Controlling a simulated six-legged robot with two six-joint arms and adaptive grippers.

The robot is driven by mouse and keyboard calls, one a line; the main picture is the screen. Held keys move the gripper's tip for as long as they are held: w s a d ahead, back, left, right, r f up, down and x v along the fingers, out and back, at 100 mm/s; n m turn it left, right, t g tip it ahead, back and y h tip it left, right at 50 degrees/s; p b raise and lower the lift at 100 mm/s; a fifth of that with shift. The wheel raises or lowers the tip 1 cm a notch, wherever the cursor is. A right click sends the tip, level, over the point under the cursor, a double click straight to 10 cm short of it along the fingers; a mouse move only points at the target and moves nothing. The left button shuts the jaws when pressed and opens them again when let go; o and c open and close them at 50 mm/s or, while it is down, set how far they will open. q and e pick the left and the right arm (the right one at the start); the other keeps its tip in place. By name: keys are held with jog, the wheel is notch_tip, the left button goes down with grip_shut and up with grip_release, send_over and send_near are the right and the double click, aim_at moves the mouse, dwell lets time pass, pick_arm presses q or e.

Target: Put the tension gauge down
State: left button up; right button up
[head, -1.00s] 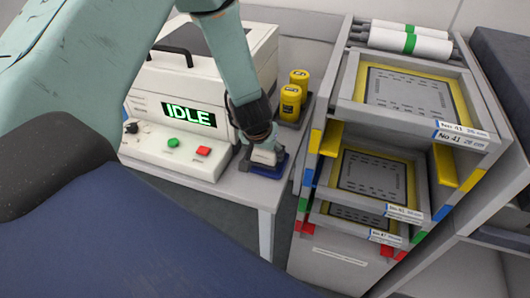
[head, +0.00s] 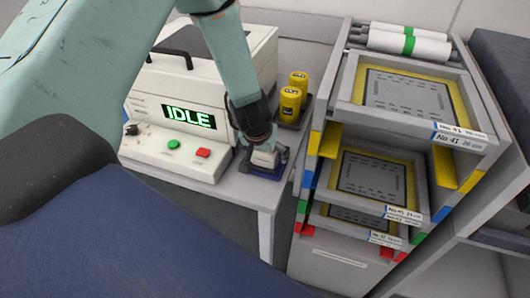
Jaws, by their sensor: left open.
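The tension gauge (head: 264,157) is a small pale block at the right front of the grey table. It sits at a dark blue holder (head: 262,172) next to the white machine. My left gripper (head: 266,147) points down right at the gauge, with its fingers open around or beside it; the fingertips are small and partly hidden. Whether the gauge touches the bottom of the holder cannot be seen. My right gripper is not in view.
The white machine (head: 160,142) with an IDLE display stands left of the holder. Yellow canisters (head: 290,102) stand in a tray behind it. A trolley (head: 330,255) with framed screens (head: 405,95) and white rolls (head: 408,42) stands close on the right.

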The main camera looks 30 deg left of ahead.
pick_arm(q)
jog(key=p+v, duration=0.5)
jog(key=v, duration=0.7)
jog(key=shift+s, duration=0.2)
jog(key=shift+w+f, duration=0.15)
dwell(0.4)
dwell(0.3)
